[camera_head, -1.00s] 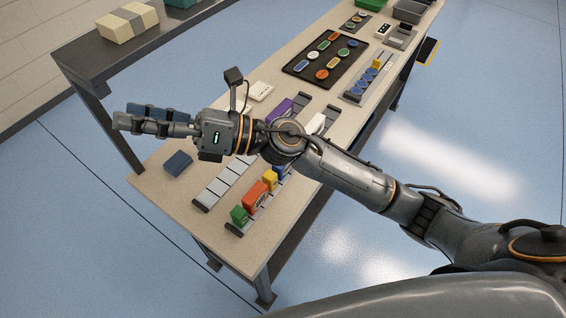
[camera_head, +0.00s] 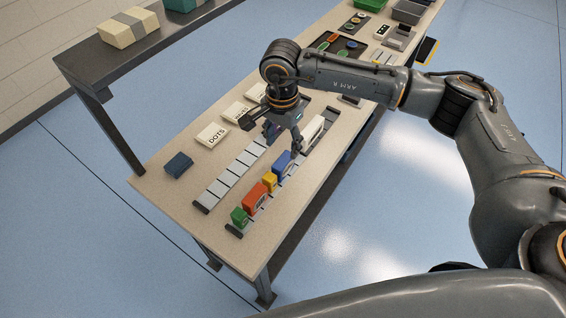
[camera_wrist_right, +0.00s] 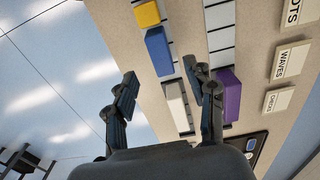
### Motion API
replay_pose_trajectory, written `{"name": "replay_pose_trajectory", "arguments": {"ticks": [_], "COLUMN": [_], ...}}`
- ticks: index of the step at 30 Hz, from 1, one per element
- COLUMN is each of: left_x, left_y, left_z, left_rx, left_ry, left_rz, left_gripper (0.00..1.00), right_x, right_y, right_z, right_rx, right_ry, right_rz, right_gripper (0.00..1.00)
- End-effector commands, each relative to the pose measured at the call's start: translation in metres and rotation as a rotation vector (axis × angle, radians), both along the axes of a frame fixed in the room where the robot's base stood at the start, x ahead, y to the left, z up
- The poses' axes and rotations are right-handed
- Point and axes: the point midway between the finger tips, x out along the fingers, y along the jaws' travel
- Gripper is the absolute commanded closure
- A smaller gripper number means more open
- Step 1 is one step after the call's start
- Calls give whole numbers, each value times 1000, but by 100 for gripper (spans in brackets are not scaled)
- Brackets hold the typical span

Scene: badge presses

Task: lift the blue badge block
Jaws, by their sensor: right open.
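The blue badge block (camera_head: 282,165) stands upright in the near rack (camera_head: 234,231), between a yellow block (camera_head: 269,182) and a white block (camera_head: 312,130). My right gripper (camera_head: 284,145) points down over the table, open and empty, close to the blue block on its far side. In the right wrist view the blue block (camera_wrist_right: 159,51) lies ahead between the open fingertips (camera_wrist_right: 160,72), with no contact visible. My left gripper is not in view.
An orange block (camera_head: 255,197) and a green block (camera_head: 239,216) share the rack. A purple block (camera_wrist_right: 229,95) stands in the parallel rack (camera_head: 215,189), beside one finger in the wrist view. Labelled plates, including DOTS (camera_head: 212,135), lie behind. A dark blue item (camera_head: 178,164) lies at left.

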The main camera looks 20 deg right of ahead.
Motion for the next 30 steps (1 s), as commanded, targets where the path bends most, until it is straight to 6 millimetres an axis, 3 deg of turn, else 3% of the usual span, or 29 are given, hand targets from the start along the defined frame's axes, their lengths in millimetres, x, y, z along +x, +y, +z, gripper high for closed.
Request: {"name": "replay_pose_trajectory", "arguments": {"ticks": [6,14,21,30], "left_x": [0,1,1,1], "left_y": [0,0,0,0], "left_z": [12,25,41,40], "left_rx": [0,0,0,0], "left_ry": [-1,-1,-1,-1], "left_rz": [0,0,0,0], "left_gripper": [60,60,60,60], "right_x": [-1,-1,1,2], "right_y": [0,0,-2,-2], "right_z": [-35,-54,-89,-96], "right_rx": [1,3,5,6], "right_ry": [3,5,4,-1], "right_rz": [-1,0,0,1], "right_gripper": [45,45,45,45]}}
